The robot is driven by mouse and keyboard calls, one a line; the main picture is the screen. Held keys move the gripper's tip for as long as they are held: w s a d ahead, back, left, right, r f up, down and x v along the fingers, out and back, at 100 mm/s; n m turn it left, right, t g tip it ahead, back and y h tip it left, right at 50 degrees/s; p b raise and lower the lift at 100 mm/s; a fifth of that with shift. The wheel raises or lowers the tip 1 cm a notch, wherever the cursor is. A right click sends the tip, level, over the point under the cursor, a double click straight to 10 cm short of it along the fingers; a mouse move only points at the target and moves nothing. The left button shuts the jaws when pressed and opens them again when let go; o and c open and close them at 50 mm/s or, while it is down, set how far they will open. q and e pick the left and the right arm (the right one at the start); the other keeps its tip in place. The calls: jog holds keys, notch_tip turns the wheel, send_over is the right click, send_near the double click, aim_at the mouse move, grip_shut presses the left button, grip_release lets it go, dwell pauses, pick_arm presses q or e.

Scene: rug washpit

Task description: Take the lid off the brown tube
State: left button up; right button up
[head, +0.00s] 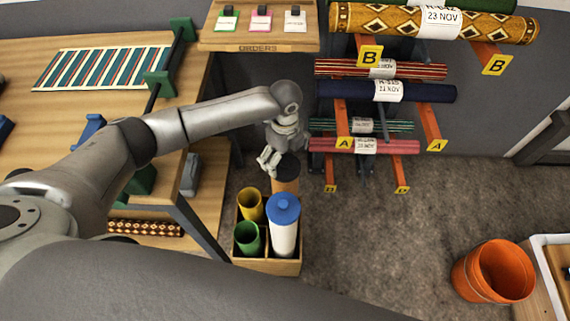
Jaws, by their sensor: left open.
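The brown tube (287,186) stands upright in the back right part of a wooden holder (268,268). A dark round lid (287,168) sits on its top. My left gripper (267,163) is open, fingers pointing down, at the upper left edge of the lid in the head view. I cannot tell whether a finger touches the lid. The gripper and wrist partly hide the back of the tube's top. My right gripper is out of view.
The holder also has a white tube (284,238) with a blue lid (284,208), an open yellow tube (250,204) and an open green tube (247,238). Rolled rugs (385,91) hang on a rack behind. An orange bucket (493,272) stands at right. Floor between is clear.

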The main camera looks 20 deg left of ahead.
aim_at(286, 162)
pick_arm(q)
notch_tip(286, 162, down, 4)
jog(key=shift+w+d+f, duration=0.1)
jog(key=shift+w+d, duration=0.05)
jog(key=shift+f, duration=0.45)
jog(key=c, duration=0.7)
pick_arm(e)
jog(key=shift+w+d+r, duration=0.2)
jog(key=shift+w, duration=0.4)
